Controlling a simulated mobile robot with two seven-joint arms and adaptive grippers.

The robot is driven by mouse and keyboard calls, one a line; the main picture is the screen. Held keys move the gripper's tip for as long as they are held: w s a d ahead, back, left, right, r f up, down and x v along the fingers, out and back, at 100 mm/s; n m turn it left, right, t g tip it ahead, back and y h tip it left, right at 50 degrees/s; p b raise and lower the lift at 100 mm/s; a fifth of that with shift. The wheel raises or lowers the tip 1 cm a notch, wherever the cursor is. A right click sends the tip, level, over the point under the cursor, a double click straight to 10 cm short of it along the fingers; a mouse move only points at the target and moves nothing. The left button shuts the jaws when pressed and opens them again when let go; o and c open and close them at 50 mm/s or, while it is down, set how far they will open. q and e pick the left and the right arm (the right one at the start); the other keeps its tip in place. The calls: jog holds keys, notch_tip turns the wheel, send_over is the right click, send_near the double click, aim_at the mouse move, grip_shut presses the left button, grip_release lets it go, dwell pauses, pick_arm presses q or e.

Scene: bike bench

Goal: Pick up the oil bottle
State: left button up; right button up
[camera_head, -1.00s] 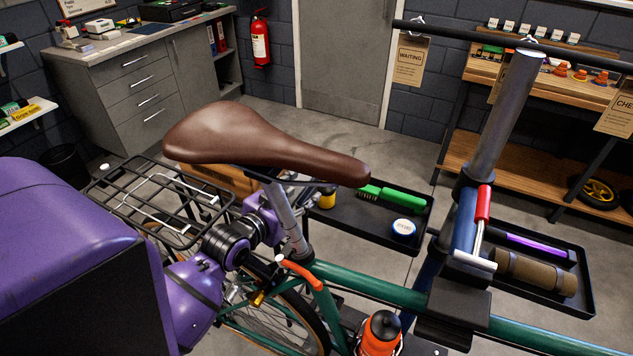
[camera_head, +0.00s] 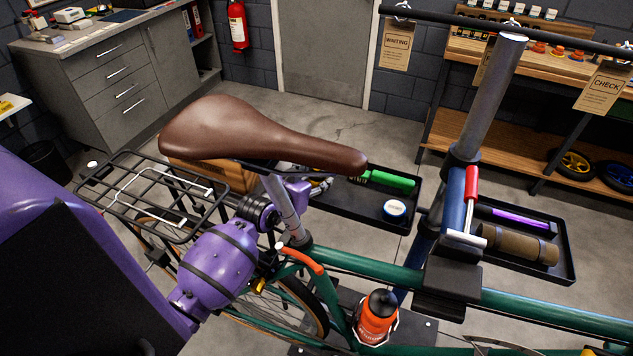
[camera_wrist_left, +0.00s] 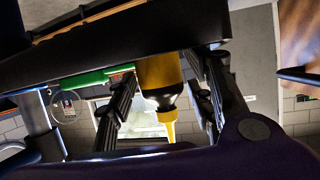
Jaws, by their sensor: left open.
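The oil bottle (camera_wrist_left: 160,72), yellow with a black band and a yellow nozzle, shows in the left wrist view, where the picture is upside down. It stands at the black tray (camera_head: 385,225), between the two dark fingers of my left gripper (camera_wrist_left: 158,85). The fingers are spread to either side of it, with a gap visible on the left. In the head view my left gripper (camera_head: 320,186) reaches under the brown saddle (camera_head: 255,138) to the tray's left end. The saddle and gripper mostly hide the bottle there. My right gripper is not in view.
The tray also holds a green brush (camera_head: 392,181) and a round white-and-blue tin (camera_head: 395,208). The saddle, seat post (camera_head: 284,208) and rear rack (camera_head: 150,190) crowd my left arm. The green frame tube (camera_head: 370,267) runs in front of the tray.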

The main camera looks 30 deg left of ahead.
pick_arm(q)
jog(key=c, duration=1)
jog(key=shift+o, duration=0.2)
